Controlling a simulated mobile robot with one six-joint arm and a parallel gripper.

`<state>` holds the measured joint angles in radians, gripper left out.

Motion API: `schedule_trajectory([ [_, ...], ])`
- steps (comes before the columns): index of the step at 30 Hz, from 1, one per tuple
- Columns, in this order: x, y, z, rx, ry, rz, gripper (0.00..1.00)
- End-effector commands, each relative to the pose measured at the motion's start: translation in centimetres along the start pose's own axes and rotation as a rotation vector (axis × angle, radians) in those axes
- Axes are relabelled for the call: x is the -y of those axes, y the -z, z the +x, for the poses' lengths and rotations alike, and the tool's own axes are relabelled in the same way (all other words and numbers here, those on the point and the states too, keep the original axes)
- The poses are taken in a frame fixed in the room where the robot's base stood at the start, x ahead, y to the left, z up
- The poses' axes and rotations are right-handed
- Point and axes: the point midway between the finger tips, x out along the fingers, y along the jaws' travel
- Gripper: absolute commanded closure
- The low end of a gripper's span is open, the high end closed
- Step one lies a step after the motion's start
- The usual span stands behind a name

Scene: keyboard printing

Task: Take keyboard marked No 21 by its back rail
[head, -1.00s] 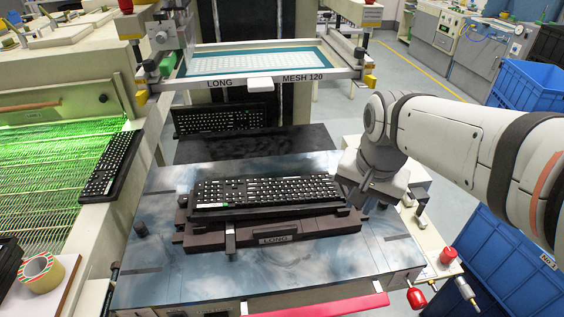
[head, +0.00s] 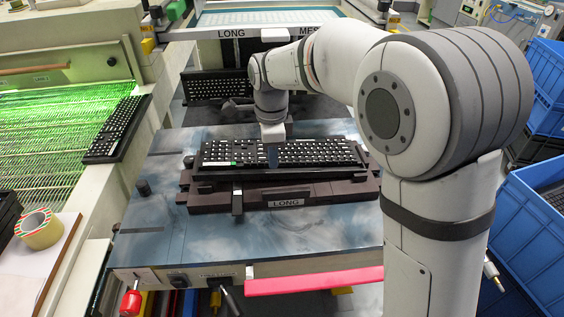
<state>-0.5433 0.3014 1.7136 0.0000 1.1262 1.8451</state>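A black keyboard with white key legends (head: 315,152) lies on the dark fixture labelled LONG (head: 340,190), on the metal table. A small green mark shows near its left front edge. No number 21 is readable on any keyboard, so I cannot tell which is No 21. My gripper (head: 272,158) points down at the middle of this keyboard and hides part of its keys and back edge. I cannot tell whether it touches the keyboard or whether its fingers are open.
A second keyboard (head: 212,87) stands tilted behind the table, and a third (head: 118,125) lies beside the green-lit conveyor (head: 45,150). A screen frame marked LONG (head: 215,34) is at the back. Blue crates (head: 545,215) stand at right.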

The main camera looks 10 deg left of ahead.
Motion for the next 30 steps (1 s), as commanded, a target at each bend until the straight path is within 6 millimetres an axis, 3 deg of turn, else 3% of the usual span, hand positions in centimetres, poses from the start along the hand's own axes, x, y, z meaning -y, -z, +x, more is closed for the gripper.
schedule_trajectory([
  [9, 0.0, -0.1, 4.3, -0.001, -0.002, 0.000, 0.80],
  [17, 0.0, -0.1, 4.5, 0.000, -0.001, 0.000, 0.80],
  [24, 0.0, 0.0, 4.5, 0.000, 0.000, 0.001, 1.00],
  [30, 0.0, 0.0, 4.4, 0.000, 0.000, 0.001, 1.00],
])
